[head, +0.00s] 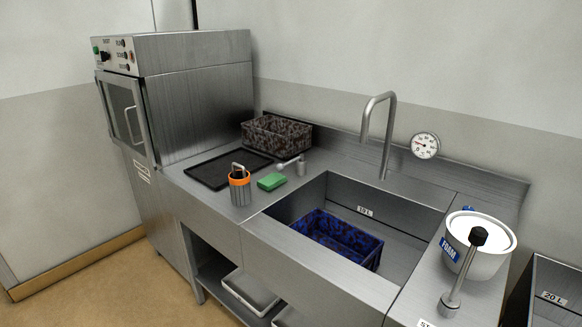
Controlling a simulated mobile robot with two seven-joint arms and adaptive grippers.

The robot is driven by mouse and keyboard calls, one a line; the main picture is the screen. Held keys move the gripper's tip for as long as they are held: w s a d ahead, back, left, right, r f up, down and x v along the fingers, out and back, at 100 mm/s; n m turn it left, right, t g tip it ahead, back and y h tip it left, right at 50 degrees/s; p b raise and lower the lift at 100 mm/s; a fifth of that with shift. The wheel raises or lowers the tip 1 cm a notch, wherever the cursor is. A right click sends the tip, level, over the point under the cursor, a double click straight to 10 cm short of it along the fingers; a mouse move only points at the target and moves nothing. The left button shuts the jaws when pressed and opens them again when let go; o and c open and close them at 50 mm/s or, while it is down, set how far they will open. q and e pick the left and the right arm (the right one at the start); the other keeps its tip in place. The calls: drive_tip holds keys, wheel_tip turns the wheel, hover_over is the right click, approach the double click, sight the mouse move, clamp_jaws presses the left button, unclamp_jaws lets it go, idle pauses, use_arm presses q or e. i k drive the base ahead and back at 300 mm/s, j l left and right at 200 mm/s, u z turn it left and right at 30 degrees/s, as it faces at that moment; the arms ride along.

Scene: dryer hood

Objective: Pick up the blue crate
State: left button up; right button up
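The blue crate (373,244) has a dark mottled pattern and sits down inside the sink basin (410,238), towards its left side. It is open at the top and its inside looks empty. The near part of the crate is hidden by the basin's front edge. Neither of my grippers shows in the head view.
A faucet (387,115) rises behind the sink. Left of it are a green sponge (271,181), an orange-banded container (240,190), a black tray (210,172) and a brown mottled crate (277,136). A white bucket (480,262) and a lever (460,280) stand right.

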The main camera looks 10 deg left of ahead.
sight(354, 244)
drive_tip(key=i+j, duration=0.35)
drive_tip(key=i, duration=0.2)
drive_tip(key=i+j, duration=0.35)
drive_tip(key=i, duration=0.2)
